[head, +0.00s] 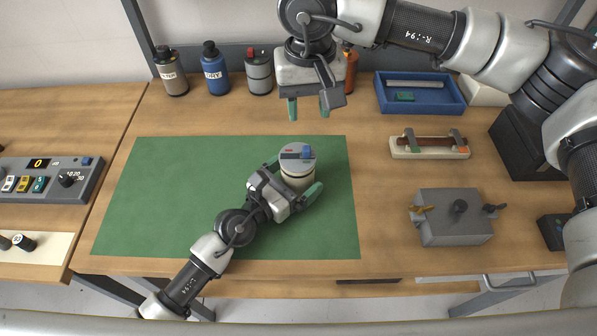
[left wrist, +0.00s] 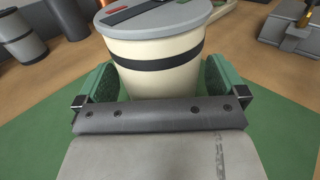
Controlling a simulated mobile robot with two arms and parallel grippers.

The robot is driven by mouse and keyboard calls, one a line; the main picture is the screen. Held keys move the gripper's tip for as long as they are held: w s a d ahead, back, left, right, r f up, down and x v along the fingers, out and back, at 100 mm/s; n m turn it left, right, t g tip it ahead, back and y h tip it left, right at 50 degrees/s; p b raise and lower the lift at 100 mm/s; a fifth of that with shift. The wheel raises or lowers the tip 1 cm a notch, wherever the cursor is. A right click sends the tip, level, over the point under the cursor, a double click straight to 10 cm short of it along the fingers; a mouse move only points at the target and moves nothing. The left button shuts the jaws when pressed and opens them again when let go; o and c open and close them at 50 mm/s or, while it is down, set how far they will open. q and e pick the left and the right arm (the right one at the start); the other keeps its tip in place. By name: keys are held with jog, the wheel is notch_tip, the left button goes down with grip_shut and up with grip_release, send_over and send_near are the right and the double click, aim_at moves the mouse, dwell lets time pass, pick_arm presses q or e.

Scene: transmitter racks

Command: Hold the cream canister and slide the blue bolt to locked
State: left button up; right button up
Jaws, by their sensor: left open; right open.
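The cream canister (head: 297,171) stands upright on the green mat (head: 160,190), with a dark band and a grey lid. The blue bolt (head: 291,153) lies on the lid beside a small red mark. My left gripper (head: 294,177) is open, with its green fingers on either side of the canister's lower body. The left wrist view shows the canister (left wrist: 155,65) between the fingers; I cannot tell whether they touch it. My right gripper (head: 308,108) is open and empty, pointing down above and behind the canister.
Several bottles, one of them blue (head: 215,72), line the back edge. A blue tray (head: 420,106), a cream fixture (head: 430,153) and a grey box (head: 452,217) stand on the right. A control panel (head: 50,180) is at the left. The mat's left part is clear.

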pick_arm(q)
jog(key=shift+w+d, duration=0.3)
jog(key=shift+d, duration=0.05)
jog(key=c, duration=1.1)
jog(key=shift+c, duration=0.2)
